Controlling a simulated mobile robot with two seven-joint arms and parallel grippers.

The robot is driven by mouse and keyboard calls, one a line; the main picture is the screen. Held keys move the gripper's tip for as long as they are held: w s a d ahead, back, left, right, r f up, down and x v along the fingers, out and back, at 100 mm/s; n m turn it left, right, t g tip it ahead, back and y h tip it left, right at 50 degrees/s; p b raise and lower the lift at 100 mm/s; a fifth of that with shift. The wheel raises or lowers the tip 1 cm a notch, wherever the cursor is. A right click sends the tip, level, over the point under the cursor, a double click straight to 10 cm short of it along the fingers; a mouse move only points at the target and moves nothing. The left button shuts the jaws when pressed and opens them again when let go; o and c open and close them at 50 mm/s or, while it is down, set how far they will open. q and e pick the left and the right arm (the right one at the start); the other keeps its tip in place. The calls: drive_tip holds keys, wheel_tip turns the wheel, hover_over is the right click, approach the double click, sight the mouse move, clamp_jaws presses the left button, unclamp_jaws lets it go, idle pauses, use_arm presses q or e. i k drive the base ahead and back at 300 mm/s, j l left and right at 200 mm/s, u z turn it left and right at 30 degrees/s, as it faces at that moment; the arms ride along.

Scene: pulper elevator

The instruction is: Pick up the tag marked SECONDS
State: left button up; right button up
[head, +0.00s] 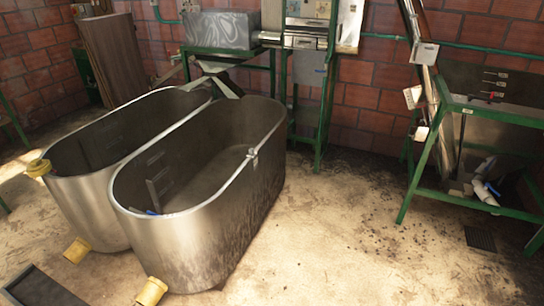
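No tag with readable writing shows, so I cannot tell which one is marked SECONDS. Several small pale tags or plates are at the slanted metal chute on the right: an upper one (424,53), a middle one (412,97) and a lower one (421,133). A small pale piece (252,153) sits at the right rim of the front tub; it is too small to identify. Neither of my grippers is in view.
A green-framed machine (322,120) stands behind. A green-framed tank (490,113) is at right. The floor (340,240) between is open.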

sight(253, 155)
drive_tip(key=i+l+u, duration=0.3)
drive_tip(key=i+u, duration=0.1)
drive_tip(key=u, duration=0.25)
drive_tip(key=l+u, duration=0.15)
drive_tip(key=u, duration=0.2)
drive_tip(key=i+l+u, duration=0.1)
drive_tip(key=u, duration=0.25)
drive_tip(key=i+l+u, duration=0.2)
drive_tip(key=l+u, duration=0.2)
drive_tip(key=l, duration=0.2)
drive_tip(key=i+l+u, duration=0.15)
drive_tip(key=l, duration=0.2)
drive_tip(key=i+l+u, duration=0.15)
drive_tip(key=l, duration=0.4)
drive_tip(key=l+u, duration=0.1)
drive_tip(key=l, duration=0.4)
drive_tip(key=i+l, duration=0.1)
drive_tip(key=l, duration=0.45)
drive_tip(key=i+l, duration=0.1)
drive_tip(key=l, duration=1)
drive_tip(key=i+l, duration=0.15)
drive_tip(key=l, duration=0.4)
drive_tip(key=i+u, duration=0.05)
